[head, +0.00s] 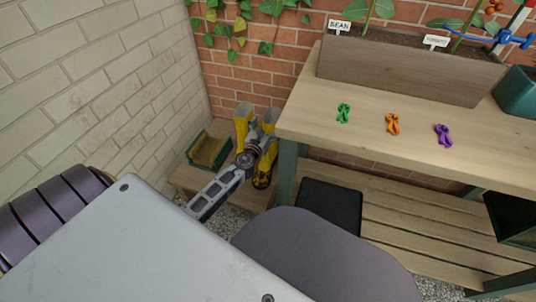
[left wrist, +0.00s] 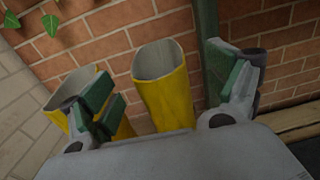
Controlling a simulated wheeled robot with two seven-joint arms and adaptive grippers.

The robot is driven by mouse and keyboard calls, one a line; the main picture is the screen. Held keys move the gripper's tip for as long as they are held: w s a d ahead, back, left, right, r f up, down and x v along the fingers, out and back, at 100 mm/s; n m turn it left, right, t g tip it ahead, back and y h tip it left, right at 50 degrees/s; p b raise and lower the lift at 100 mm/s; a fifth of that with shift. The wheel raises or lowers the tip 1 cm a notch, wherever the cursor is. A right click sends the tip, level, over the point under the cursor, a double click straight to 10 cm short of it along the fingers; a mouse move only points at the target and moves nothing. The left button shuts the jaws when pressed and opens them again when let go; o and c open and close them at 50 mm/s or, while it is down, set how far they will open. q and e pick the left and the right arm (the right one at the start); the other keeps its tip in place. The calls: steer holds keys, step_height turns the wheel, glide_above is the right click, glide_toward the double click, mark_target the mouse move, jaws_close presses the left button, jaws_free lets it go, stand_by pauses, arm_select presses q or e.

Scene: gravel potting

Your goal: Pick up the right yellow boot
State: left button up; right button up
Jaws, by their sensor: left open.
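Two yellow boots with pale grey linings stand upright side by side on a low wooden bench by the brick wall. The right yellow boot (left wrist: 168,98) is in the middle of the left wrist view, its open top between my fingers; it also shows in the head view (head: 265,168), partly behind my gripper. The left yellow boot (head: 241,130) stands beside it and is partly covered by a finger in the left wrist view (left wrist: 119,128). My left gripper (head: 256,150) is open, its green-padded fingers spread on either side of the right boot, with gaps visible. My right gripper is out of view.
A green-sided box (head: 196,165) sits on the bench left of the boots. The potting table's green leg (head: 287,172) stands close to the right of the boots. The tabletop (head: 310,125) carries green, orange and purple clips and a wooden planter (head: 400,72).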

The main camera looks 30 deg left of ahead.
mark_target(275, 112)
arm_select(q)
steer(key=shift+w, duration=0.1)
steer(key=shift+w+a+b, duration=0.2)
steer(key=shift+w, duration=0.6)
steer(key=shift+w+a+b, duration=0.15)
steer(key=shift+w+a, duration=0.1)
steer(key=shift+w, duration=0.6)
steer(key=shift+w+a+b, duration=0.2)
steer(key=shift+w, duration=0.6)
jaws_close()
